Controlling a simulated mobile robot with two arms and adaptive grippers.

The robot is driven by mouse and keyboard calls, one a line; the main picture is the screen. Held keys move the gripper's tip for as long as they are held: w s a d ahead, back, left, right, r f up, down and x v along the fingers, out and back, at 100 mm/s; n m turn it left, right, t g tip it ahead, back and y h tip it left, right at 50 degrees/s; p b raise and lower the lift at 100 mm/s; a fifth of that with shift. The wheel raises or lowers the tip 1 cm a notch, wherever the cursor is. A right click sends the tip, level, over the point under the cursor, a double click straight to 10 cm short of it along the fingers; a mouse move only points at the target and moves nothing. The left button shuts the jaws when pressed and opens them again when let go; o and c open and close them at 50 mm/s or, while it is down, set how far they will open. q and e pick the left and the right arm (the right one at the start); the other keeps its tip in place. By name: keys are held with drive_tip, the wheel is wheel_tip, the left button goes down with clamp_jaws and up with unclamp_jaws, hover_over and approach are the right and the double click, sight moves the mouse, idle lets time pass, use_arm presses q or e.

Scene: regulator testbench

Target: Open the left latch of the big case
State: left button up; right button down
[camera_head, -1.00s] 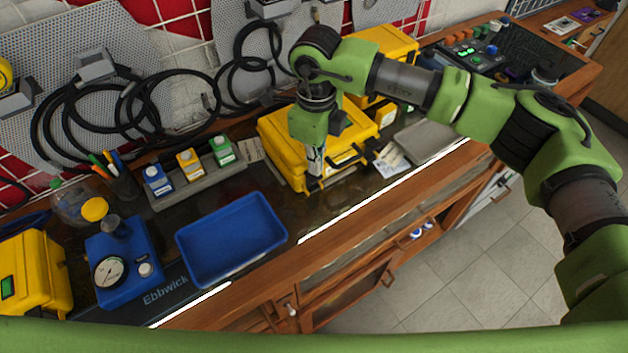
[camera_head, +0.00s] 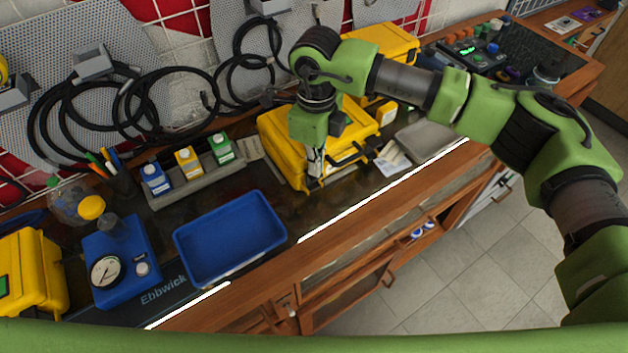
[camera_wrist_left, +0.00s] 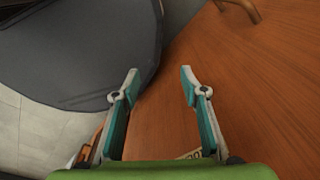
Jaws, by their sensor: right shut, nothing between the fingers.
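The big yellow case (camera_head: 278,142) stands closed on the bench in the head view. My right gripper (camera_head: 315,177) points down at the left part of its front face, and its fingers are shut and empty. The gripper covers the area of the left latch, so I cannot tell the latch's state or whether the fingers touch it. A dark handle (camera_head: 347,160) shows on the case front to the right of the gripper. My left gripper (camera_wrist_left: 160,74) is open and empty in the left wrist view, above a brown wooden surface, away from the case.
A blue tray (camera_head: 232,240) and a blue gauge unit (camera_head: 122,262) stand left of the case. A rack with small bottles (camera_head: 188,172) is behind the tray. A grey tray (camera_head: 428,138) lies to the right. Another yellow case (camera_head: 385,45) stands behind.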

drive_tip(key=shift+f+b, duration=0.5)
drive_tip(key=shift+f, duration=0.05)
drive_tip(key=shift+s+f, duration=0.1)
drive_tip(key=shift+f, duration=0.1)
